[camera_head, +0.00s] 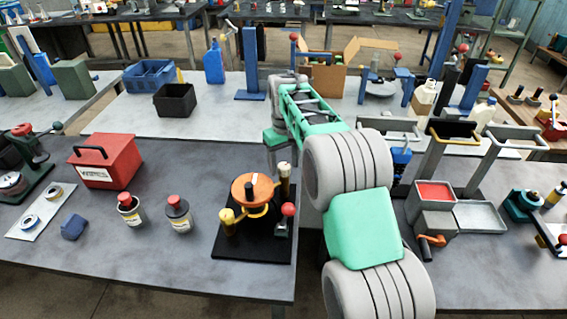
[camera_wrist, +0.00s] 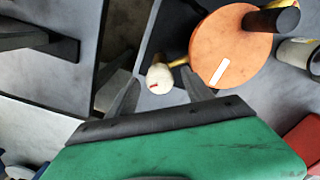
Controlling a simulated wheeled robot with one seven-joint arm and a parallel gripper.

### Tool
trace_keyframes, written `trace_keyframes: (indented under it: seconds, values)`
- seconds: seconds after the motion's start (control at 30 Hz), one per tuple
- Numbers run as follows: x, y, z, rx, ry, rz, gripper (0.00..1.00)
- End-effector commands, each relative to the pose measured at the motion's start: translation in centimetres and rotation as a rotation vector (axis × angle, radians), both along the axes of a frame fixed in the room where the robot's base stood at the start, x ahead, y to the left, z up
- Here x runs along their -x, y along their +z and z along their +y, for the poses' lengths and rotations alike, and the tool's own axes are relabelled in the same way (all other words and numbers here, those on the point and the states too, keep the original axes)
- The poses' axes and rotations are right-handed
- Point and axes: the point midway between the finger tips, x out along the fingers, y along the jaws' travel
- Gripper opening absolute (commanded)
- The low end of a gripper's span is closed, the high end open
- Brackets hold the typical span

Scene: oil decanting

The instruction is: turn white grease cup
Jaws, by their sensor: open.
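The white grease cup (camera_wrist: 159,79) has a round white top with a small red mark. It stands at the edge of the orange disc (camera_wrist: 236,45) and also shows in the head view (camera_head: 284,172) at the disc's upper right. My gripper (camera_wrist: 161,76) is open, with its two fingers apart on either side of the cup in the wrist view. The cup appears between and just beyond the fingertips; I cannot tell whether they touch it. In the head view the fingers are hard to make out. The disc has a dark upright knob (camera_wrist: 272,19).
The disc's black base (camera_head: 228,243) also carries a yellow cup (camera_head: 227,222) and a red ball knob (camera_head: 288,209). Two red-capped bottles (camera_head: 131,210) (camera_head: 179,214) and a red box (camera_head: 105,160) stand to the left.

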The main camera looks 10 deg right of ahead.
Motion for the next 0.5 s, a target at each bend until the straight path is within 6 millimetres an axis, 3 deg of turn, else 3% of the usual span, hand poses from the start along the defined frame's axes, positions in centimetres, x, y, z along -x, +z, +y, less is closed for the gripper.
trace_keyframes:
  seconds: [0.3,0.5]
  values:
    - [0.00,-0.70,0.00,0.000,0.000,-0.001,0.59]
    - [-0.01,-0.68,0.00,0.000,-0.001,-0.001,0.43]
